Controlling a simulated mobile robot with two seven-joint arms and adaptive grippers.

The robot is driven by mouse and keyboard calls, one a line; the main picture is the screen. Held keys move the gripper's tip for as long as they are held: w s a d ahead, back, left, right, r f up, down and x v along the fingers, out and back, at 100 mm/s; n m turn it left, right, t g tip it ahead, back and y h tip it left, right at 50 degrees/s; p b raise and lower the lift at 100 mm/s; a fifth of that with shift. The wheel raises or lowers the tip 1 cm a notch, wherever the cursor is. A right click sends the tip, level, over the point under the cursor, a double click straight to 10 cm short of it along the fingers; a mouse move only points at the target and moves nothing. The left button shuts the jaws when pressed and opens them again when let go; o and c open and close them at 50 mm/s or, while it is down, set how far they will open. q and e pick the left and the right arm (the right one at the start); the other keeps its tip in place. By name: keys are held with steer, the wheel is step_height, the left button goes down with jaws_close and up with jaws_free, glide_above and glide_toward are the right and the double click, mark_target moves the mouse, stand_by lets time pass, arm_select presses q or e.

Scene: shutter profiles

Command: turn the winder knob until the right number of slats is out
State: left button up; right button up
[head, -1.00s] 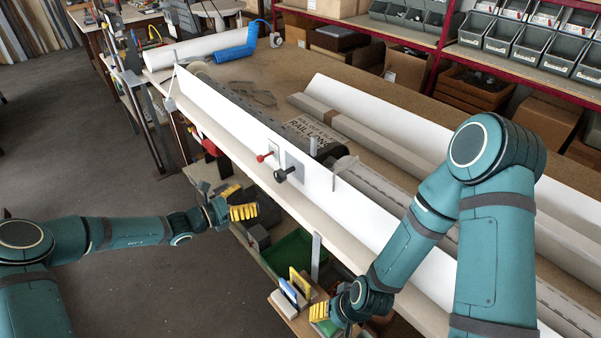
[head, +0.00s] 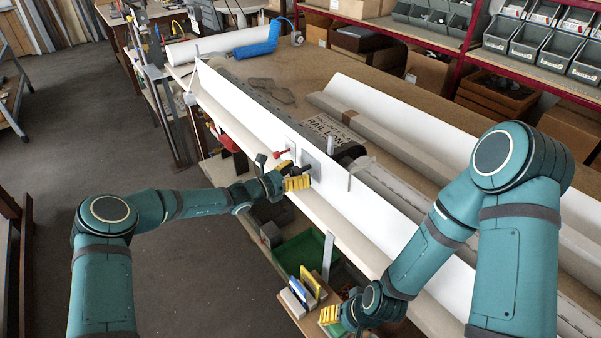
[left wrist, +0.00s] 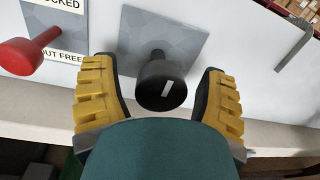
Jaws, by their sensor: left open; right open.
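The winder knob (left wrist: 162,85) is black with a white mark on its face and stands out from a grey plate (left wrist: 185,35) on the white panel. It also shows in the head view (head: 304,168), partly covered by my left gripper. My left gripper (head: 290,175) is open. In the left wrist view its yellow-padded fingers (left wrist: 157,92) lie on both sides of the knob, with gaps visible. My right gripper (head: 329,316) is open, low in front of the bench and away from the knob. I cannot clearly make out or count the slats.
A red knob (left wrist: 28,53) sits left of the winder knob, by a label partly reading "OUT FREE". A grey bent bracket (left wrist: 294,45) is to the right. Blue and yellow items (head: 304,284) stand near my right gripper. A green bin (head: 303,255) is below the bench.

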arm_select(q)
steer(key=shift+w+d, duration=0.25)
steer(key=shift+d, duration=0.15)
jaws_close()
steer(key=shift+f, duration=0.1)
